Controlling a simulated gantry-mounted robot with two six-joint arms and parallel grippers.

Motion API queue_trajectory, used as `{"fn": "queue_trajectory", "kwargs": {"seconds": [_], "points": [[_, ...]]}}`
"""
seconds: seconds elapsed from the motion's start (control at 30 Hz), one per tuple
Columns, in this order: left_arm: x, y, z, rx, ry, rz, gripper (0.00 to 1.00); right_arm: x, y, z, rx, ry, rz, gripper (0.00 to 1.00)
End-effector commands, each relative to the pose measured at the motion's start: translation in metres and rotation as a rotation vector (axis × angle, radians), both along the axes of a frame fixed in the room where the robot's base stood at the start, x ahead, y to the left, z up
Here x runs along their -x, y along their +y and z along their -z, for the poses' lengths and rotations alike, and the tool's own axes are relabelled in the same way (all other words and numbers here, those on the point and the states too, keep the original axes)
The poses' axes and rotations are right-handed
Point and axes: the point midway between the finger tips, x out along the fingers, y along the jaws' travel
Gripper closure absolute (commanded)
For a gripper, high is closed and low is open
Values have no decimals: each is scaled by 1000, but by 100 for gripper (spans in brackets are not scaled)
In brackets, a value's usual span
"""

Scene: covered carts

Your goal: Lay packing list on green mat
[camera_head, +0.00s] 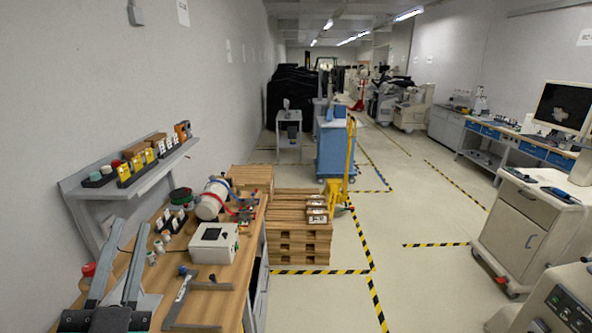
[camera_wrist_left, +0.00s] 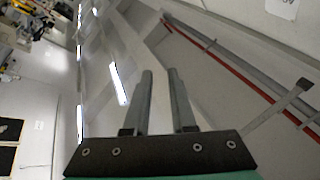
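I cannot make out a packing list or a green mat in either view. My left gripper (camera_head: 131,224) is at the lower left of the head view, over the left end of the wooden workbench (camera_head: 240,275). Its two grey fingers are apart with nothing between them. In the left wrist view the same gripper (camera_wrist_left: 159,72) points toward walls and ceiling lights, open and empty. My right gripper is in neither view.
A white box device (camera_head: 213,243) and a metal square (camera_head: 185,295) lie on the bench. A wall shelf (camera_head: 130,176) with several small blocks is above it. Wooden pallets (camera_head: 300,238) stand behind the bench. A white cabinet (camera_head: 530,230) is at right, with clear floor between.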

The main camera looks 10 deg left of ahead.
Motion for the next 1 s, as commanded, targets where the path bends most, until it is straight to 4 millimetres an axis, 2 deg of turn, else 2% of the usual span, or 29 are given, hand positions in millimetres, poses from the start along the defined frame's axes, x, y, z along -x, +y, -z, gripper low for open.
{"fn": "queue_trajectory", "kwargs": {"seconds": [0.03,0.1,0.2,0.27,0.3,0.33,0.37,0.4,0.53,0.6,0.7,0.97,1.0], "points": [[12,-8,-41,49,-100,65,76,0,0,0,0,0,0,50],[32,-21,-86,120,-218,172,76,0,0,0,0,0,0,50],[67,-39,-142,224,-370,362,76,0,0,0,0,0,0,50],[92,-55,-165,326,-438,553,76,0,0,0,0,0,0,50],[92,-68,-159,435,-412,693,76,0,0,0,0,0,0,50],[88,-68,-164,496,-404,729,76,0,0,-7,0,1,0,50],[88,-67,-194,484,-406,718,76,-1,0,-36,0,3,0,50],[88,-67,-213,481,-405,714,76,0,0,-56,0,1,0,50],[87,-66,-259,480,-403,710,76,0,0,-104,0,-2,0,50],[87,-66,-278,480,-402,709,76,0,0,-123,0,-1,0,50],[86,-66,-294,479,-402,707,76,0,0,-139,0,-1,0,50],[86,-66,-293,479,-401,707,76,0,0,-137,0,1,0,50],[86,-66,-293,479,-401,707,76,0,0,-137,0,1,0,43]]}}
